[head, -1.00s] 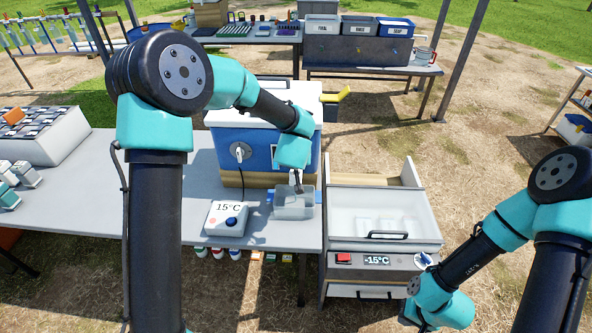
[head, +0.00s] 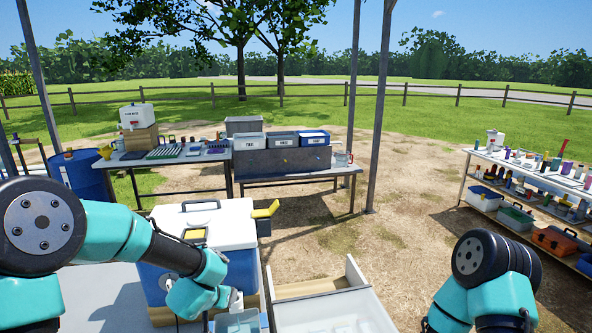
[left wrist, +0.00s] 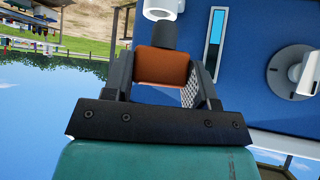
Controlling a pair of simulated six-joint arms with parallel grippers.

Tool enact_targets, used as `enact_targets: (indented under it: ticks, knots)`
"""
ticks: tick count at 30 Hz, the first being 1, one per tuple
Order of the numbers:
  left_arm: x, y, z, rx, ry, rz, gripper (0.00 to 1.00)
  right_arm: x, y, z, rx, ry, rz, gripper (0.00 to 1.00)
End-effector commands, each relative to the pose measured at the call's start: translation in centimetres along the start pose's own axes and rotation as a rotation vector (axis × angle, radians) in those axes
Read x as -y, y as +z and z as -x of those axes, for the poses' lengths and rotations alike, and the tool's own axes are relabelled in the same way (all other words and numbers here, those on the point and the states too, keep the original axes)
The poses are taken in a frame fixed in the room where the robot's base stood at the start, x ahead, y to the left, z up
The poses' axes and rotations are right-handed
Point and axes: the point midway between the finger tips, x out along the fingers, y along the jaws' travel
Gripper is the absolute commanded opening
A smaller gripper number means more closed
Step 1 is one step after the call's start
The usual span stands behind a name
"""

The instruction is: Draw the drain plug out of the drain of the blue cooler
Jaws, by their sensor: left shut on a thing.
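The blue cooler (head: 243,272) with its white lid stands at the lower left of the head view. Its blue wall (left wrist: 255,85) fills the right of the left wrist view. My left gripper (left wrist: 163,75) is shut on the orange grip of the drain plug (left wrist: 162,66). The plug's dark stem points at the white drain (left wrist: 160,8), cut by the top edge of the picture. I cannot tell whether the stem still sits inside the drain. In the head view my left fingers are not clear. My right arm shows at lower right, its gripper out of view.
A clear tub (head: 238,322) stands low in front of the cooler.

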Motion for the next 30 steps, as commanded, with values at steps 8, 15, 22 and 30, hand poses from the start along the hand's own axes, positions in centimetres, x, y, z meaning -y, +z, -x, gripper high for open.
enact_targets:
  ticks: [8, 15, 22, 30]
  knots:
    - [-0.2, 1.1, 0.9, 0.0, 0.054, -0.053, 0.33, 0.0, 0.0, 0.0, 0.0, 0.0, 0.0, 0.0]
    - [-0.2, 1.2, 1.0, -0.001, 0.063, -0.061, 0.33, 0.0, 0.0, 0.0, 0.0, 0.0, 0.0, 0.0]
    - [-0.2, 1.1, 0.9, -0.001, 0.062, -0.06, 0.33, 0.0, 0.0, 0.0, 0.0, 0.0, 0.0, 0.0]
    - [0.1, 1.6, 0.8, 0.001, 0.051, -0.048, 0.33, 0.0, 0.0, 0.0, 0.0, 0.0, 0.0, 0.0]
